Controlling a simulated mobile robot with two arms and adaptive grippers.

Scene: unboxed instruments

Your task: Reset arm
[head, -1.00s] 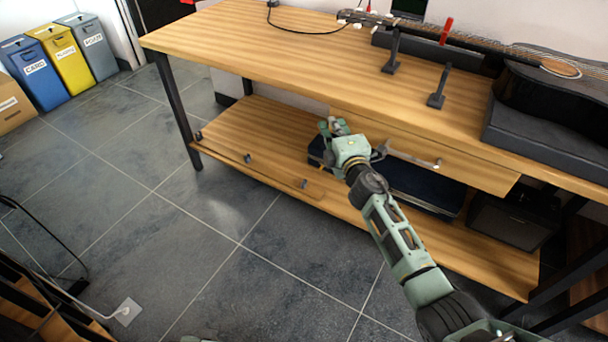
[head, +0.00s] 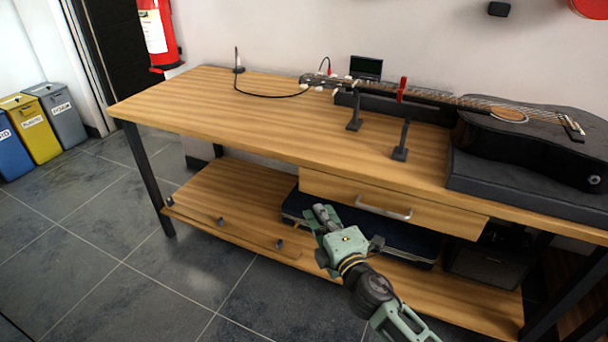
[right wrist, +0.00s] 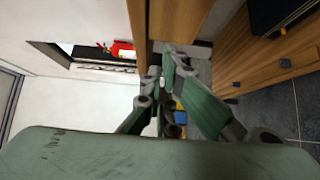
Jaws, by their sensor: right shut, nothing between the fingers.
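My right gripper (head: 318,215) is in front of the workbench in the head view, below the level of the tabletop and near the lower shelf. It is shut and empty. In the right wrist view its green fingers (right wrist: 170,62) come together ahead of the camera. My left gripper is not in view.
The wooden workbench (head: 225,120) carries a black guitar (head: 540,135), two dark upright stands and a cable. Its drawer (head: 440,215) looks shut. A dark blue case (head: 295,205) lies on the lower shelf (head: 225,190). Coloured bins (head: 35,130) stand at the left. The floor in front is clear.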

